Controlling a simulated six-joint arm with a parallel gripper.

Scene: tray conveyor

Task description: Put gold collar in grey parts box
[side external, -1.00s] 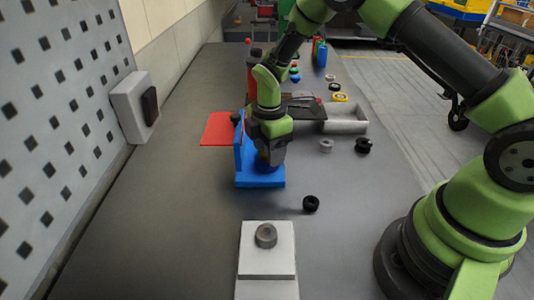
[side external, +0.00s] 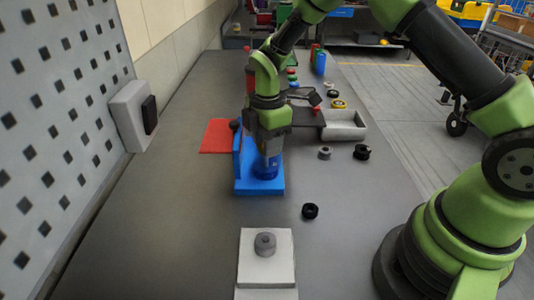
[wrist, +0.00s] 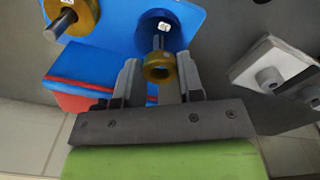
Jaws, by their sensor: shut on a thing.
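A gold collar (wrist: 159,68) sits between the fingers of my gripper (wrist: 160,80) in the wrist view, and the fingers are shut on it. It is in line with a metal peg (wrist: 160,40) on a round blue base; I cannot tell whether it still surrounds the tip. In the side view my gripper (side external: 268,152) is over the blue stand (side external: 262,186), with the dark blue base (side external: 266,170) beneath, and the collar is hidden. The grey parts box (side external: 346,131) stands open to the right, beyond the stand.
Another gold ring (wrist: 72,14) surrounds a peg at the wrist view's top left. A red mat (side external: 218,135) lies left of the stand. A black ring (side external: 310,211), grey collar (side external: 324,153) and black collar (side external: 361,152) are on the table. A white block (side external: 267,252) stands in front.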

